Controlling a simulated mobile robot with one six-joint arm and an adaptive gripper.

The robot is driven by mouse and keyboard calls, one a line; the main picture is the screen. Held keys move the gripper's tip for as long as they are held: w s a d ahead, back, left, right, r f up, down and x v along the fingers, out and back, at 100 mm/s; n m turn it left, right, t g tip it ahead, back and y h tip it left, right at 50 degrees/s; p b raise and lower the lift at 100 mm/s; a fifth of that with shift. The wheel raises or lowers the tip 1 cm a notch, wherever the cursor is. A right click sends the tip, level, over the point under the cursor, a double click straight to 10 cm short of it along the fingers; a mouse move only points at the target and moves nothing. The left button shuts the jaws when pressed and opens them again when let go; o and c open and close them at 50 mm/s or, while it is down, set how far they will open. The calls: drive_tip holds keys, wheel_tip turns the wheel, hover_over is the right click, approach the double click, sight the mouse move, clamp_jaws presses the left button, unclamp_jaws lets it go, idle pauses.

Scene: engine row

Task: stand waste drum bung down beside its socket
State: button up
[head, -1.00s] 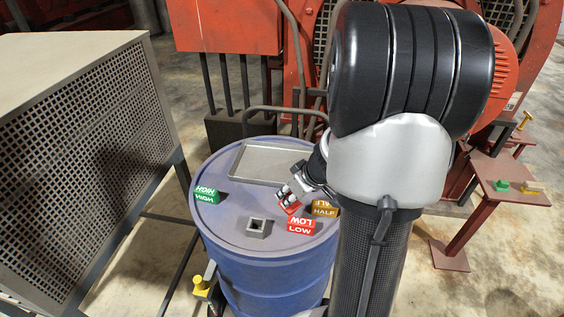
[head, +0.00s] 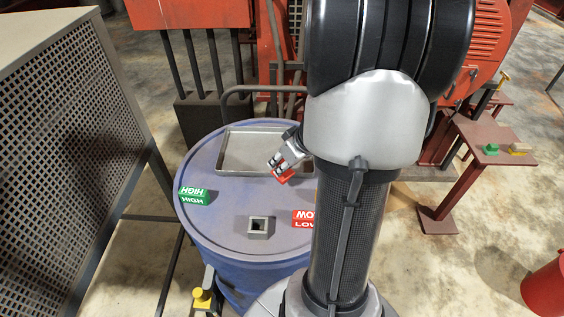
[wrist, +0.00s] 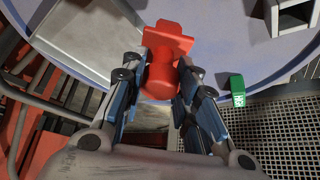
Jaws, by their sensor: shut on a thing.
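My gripper (head: 281,168) is shut on the red bung (head: 286,177), above the drum top near the right side of the metal tray. In the wrist view, the bung (wrist: 163,75) shows a round body between the fingers (wrist: 160,75) and a wider flat part beyond them. The grey square socket (head: 258,227), with a dark square hole, stands on the blue drum's top (head: 225,225), in front of and left of the bung. The socket (wrist: 290,15) is also at the wrist view's top right corner, partly cut off. The bung appears apart from the drum top.
A shallow metal tray (head: 262,151) lies at the drum's back. A green HIGH block (head: 193,197) is at the left rim; a red LOW block (head: 303,218) is partly behind my arm. A perforated cabinet (head: 60,150) stands left. The drum top around the socket looks clear.

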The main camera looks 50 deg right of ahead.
drive_tip(key=shift+w+f+b, duration=0.15)
drive_tip(key=shift+f+b, duration=0.35)
drive_tip(key=shift+f, duration=0.25)
wheel_tip(320, 180, down, 2)
drive_tip(key=b, duration=0.4)
drive_tip(key=shift+f, duration=0.25)
drive_tip(key=shift+f, duration=0.6)
drive_tip(key=o, duration=1.1)
drive_tip(key=shift+o, duration=0.2)
drive_tip(key=v, duration=1.2)
drive_tip(key=shift+w, duration=0.1)
